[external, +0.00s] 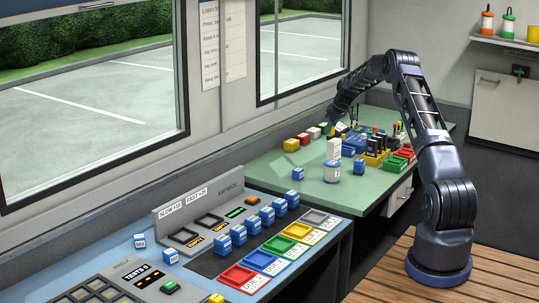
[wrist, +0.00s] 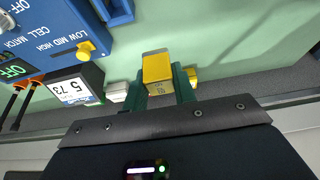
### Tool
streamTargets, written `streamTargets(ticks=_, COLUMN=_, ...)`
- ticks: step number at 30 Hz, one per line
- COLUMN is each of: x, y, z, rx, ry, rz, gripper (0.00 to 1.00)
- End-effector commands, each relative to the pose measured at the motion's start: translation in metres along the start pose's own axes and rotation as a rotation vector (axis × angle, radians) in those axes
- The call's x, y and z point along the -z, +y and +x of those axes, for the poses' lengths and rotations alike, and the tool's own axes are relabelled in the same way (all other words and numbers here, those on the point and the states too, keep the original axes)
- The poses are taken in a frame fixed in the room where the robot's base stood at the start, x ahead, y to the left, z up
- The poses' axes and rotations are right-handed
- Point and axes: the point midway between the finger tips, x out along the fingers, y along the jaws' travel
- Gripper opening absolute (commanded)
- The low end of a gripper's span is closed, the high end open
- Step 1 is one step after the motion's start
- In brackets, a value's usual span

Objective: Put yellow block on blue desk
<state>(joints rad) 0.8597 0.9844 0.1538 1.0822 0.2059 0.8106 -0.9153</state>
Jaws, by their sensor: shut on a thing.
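My gripper (wrist: 160,84) is shut on a yellow block (wrist: 156,67) with dark printing on its side. The block sits between the two dark green fingers in the wrist view. In the external view my gripper (external: 338,116) is low over the far left part of the green desk (external: 262,166); the held block is too small to make out clearly there. The blue desk (external: 337,237) is in the foreground, apart from my gripper. It bears a console, blue blocks and coloured trays.
A blue cell-match tester (wrist: 60,30) and a black meter (wrist: 78,88) are close by in the wrist view. Another yellow piece (wrist: 192,76) is beside the right finger. A white-and-blue canister (external: 332,171) stands on the green desk. The window wall is close behind.

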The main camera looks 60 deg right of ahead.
Motion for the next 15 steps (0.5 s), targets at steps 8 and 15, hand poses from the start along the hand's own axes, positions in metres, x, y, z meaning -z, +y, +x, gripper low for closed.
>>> streamTargets(ticks=8, x=0.026, y=0.0, z=-0.063, rx=-0.001, ry=0.001, rz=-0.002, gripper=0.0)
streamTargets(ticks=15, x=0.038, y=0.0, z=-0.092, rx=-0.001, ry=0.0, rz=0.0, gripper=0.0)
